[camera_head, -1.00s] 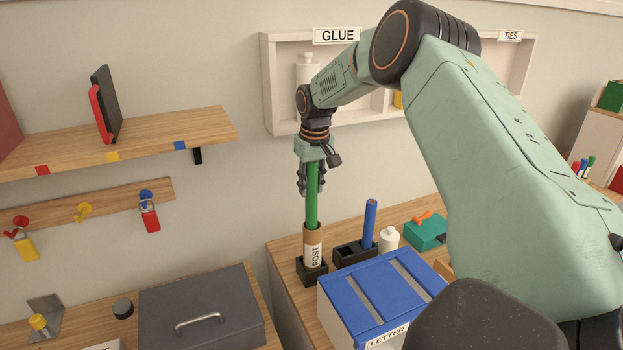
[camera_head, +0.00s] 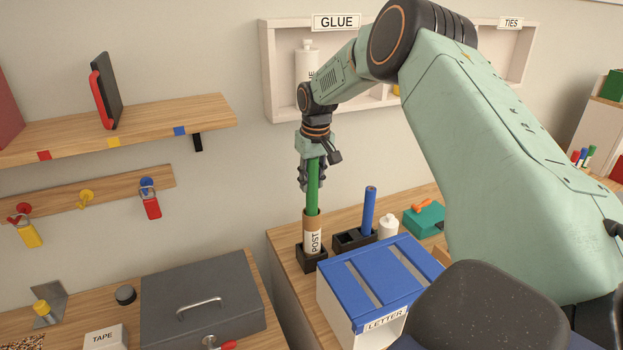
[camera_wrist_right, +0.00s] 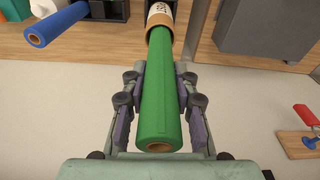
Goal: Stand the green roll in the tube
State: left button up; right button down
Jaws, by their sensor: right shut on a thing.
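The green roll (camera_head: 313,190) is upright, with its lower end inside the mouth of the brown cardboard tube (camera_head: 312,235) labelled POST. The tube stands in a black holder (camera_head: 311,259) on the wooden desk. My right gripper (camera_head: 312,184) is shut on the green roll near its upper end. In the right wrist view, the roll (camera_wrist_right: 162,95) lies between the fingers of the gripper (camera_wrist_right: 160,105), and its far end enters the tube (camera_wrist_right: 161,16). How deep the roll sits in the tube is hidden. My left gripper is not in view.
Beside the tube stand a black holder (camera_head: 349,241) with a blue roll (camera_head: 369,209) and a white bottle (camera_head: 388,227). A blue-lidded LETTER box (camera_head: 385,282) is in front. A grey case (camera_head: 200,300) lies at left. The wall cubby (camera_head: 269,75) is behind my arm.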

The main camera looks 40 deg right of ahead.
aim_at(311, 202)
jog(key=shift+w+d+f, duration=0.1)
jog(key=shift+w+f, duration=0.1)
jog(key=shift+f, duration=0.3)
jog(key=shift+w+f, duration=0.2)
jog(key=shift+f, duration=0.25)
jog(key=shift+s+f+b, duration=0.3)
jog(key=shift+s+b, duration=0.05)
jog(key=shift+b, duration=0.15)
jog(key=shift+w+f, duration=0.3)
jog(key=shift+f, duration=0.5)
jog(key=shift+s+f+b, duration=0.25)
jog(key=shift+f+b, duration=0.15)
jog(key=shift+b, duration=0.1)
jog(key=shift+w+f+b, duration=0.2)
jog(key=shift+f+b, duration=0.1)
jog(key=shift+f, duration=0.4)
jog(key=shift+s+f+b, duration=0.2)
jog(key=shift+f+b, duration=0.15)
jog(key=shift+f, duration=0.25)
jog(key=c, duration=1.4)
grip_release()
jog(key=o, duration=0.4)
jog(key=shift+w, duration=0.15)
jog(key=shift+o, duration=0.2)
